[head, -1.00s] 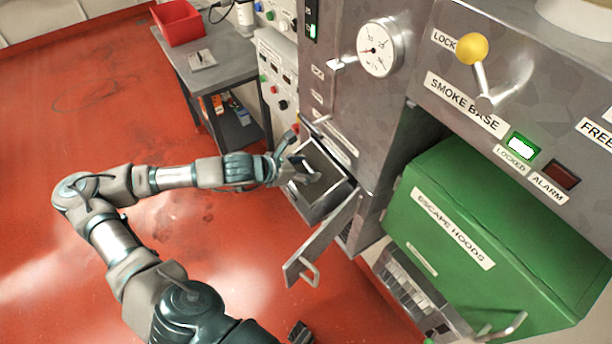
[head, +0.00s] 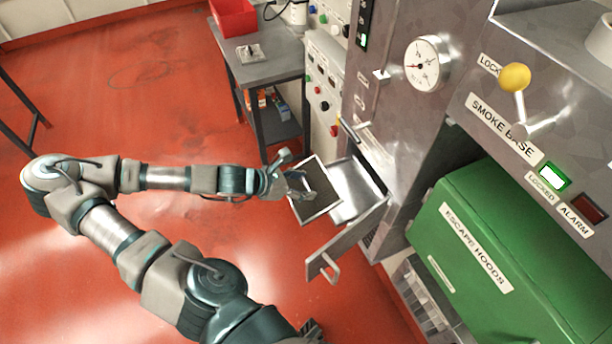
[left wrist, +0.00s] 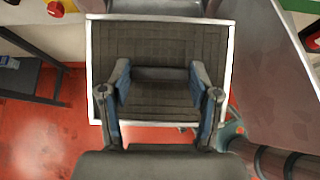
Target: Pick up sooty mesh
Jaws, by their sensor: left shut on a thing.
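The sooty mesh is a dark, framed square panel (head: 318,206) with a thin light metal rim. My left gripper (head: 297,186) is shut on it and holds it tilted in front of the open compartment (head: 356,188) of the grey cabinet. In the left wrist view the mesh (left wrist: 160,45) lies across both fingers of the left gripper (left wrist: 160,88), its grid lines and pale frame clear. The compartment's bright inner surface shows behind the mesh, and its door (head: 348,240) hangs open. My right gripper is not clearly seen.
A green escape hoods box (head: 500,245) stands at right below the smoke base panel. A grey side table (head: 262,62) holds a red bin (head: 233,17) and a small metal item (head: 250,53).

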